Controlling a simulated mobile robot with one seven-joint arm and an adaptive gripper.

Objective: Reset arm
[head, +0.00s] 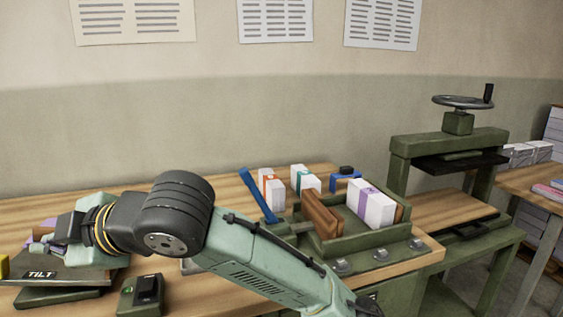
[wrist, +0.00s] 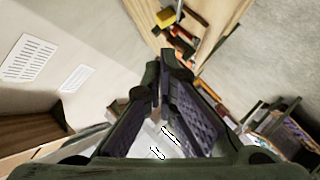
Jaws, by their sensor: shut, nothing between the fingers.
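My arm reaches across the workbench from the lower middle to the left in the head view. My gripper (head: 48,236) is at the far left there, partly hidden by my wrist, close to the green stand marked TILT (head: 42,276). I cannot tell whether it touches the stand. In the wrist view my gripper (wrist: 163,62) shows with its dark fingers together at the tips and nothing between them. Pale sheets with dark marks (wrist: 170,135) show behind and below the fingers.
A small green control box (head: 141,297) sits at the front left. A green screw press (head: 452,150) stands on the right.

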